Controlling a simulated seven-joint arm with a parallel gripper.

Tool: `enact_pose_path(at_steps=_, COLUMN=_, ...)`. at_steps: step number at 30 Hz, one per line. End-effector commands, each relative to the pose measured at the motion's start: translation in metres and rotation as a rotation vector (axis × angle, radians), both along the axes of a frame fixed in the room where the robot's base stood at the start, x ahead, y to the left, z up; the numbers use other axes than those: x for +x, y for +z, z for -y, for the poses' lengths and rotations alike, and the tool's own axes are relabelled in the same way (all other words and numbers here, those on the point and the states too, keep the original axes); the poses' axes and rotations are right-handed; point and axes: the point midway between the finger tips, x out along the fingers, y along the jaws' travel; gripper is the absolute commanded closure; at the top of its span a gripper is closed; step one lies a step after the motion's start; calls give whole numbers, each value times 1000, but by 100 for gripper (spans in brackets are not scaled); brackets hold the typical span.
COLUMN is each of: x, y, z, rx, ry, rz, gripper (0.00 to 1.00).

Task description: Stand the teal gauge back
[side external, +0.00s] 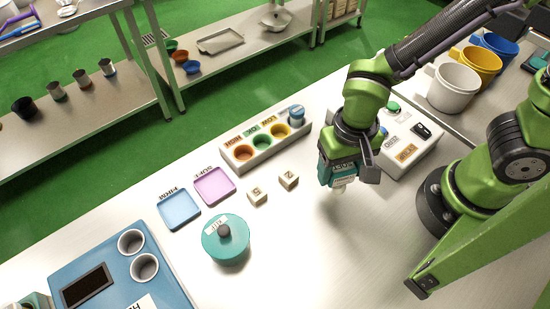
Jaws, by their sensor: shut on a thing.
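My gripper (341,184) points down over the right-centre of the table and is shut. A teal piece (327,172) with a pale lower end shows at its jaws; I take it for the teal gauge, though the fingers and wrist hide much of it. It appears to be held above the tabletop, right of the long white rack (263,150). The rack has orange, green and yellow round wells marked HIGH, OK and LOW. A blue-capped piece (296,112) stands at the rack's right end.
A teal lidded pot (226,247), blue tray (180,209), pink tray (215,186) and two lettered cubes (257,198) lie left of my gripper. A white control box (411,145) stands behind it, with mugs (453,88) beyond. The front-middle table is clear.

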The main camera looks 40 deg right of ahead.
Motion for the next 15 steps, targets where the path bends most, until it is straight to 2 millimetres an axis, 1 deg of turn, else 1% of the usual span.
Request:
enact_pose_path(at_steps=1, x=-1, y=-8, z=1, rx=-3, ry=1, rz=-5, gripper=58)
enact_pose_path(at_steps=4, x=-1, y=-17, z=0, rx=-1, ry=2, rz=-2, gripper=58)
enact_pose_path(at_steps=15, x=0, y=-20, z=0, rx=-1, ry=2, rz=0, gripper=58)
